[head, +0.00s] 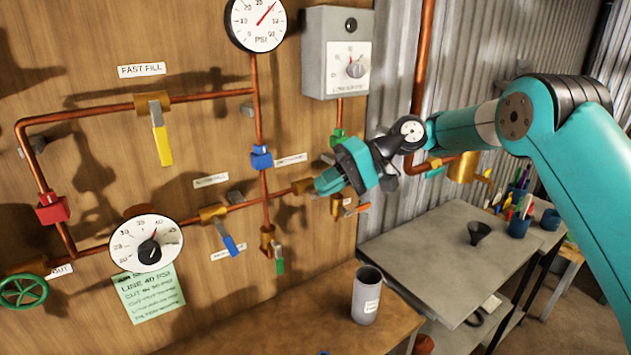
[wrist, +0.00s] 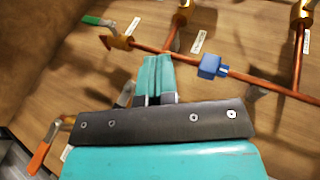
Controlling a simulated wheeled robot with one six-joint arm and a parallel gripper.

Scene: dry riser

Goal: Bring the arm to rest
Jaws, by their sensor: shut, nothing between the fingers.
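My gripper (head: 328,184) is at the end of my teal arm, raised in front of the wooden panel. It points left toward the copper pipes. In the wrist view my gripper (wrist: 156,62) shows its two teal fingers closed together with nothing between them. The panel and pipes lie beyond the fingertips. A blue fitting (wrist: 212,66) shows to the right of the fingers in the wrist view, and it is also in the head view (head: 261,157). I cannot tell exactly how far the fingertips are from the pipes.
The panel carries a yellow-handled valve (head: 162,143), a blue-handled valve (head: 228,240), two gauges and a grey control box (head: 336,52). A grey cup (head: 367,296) stands on the wooden bench below. A metal table (head: 440,250) with a funnel (head: 479,232) and tool cups stands right.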

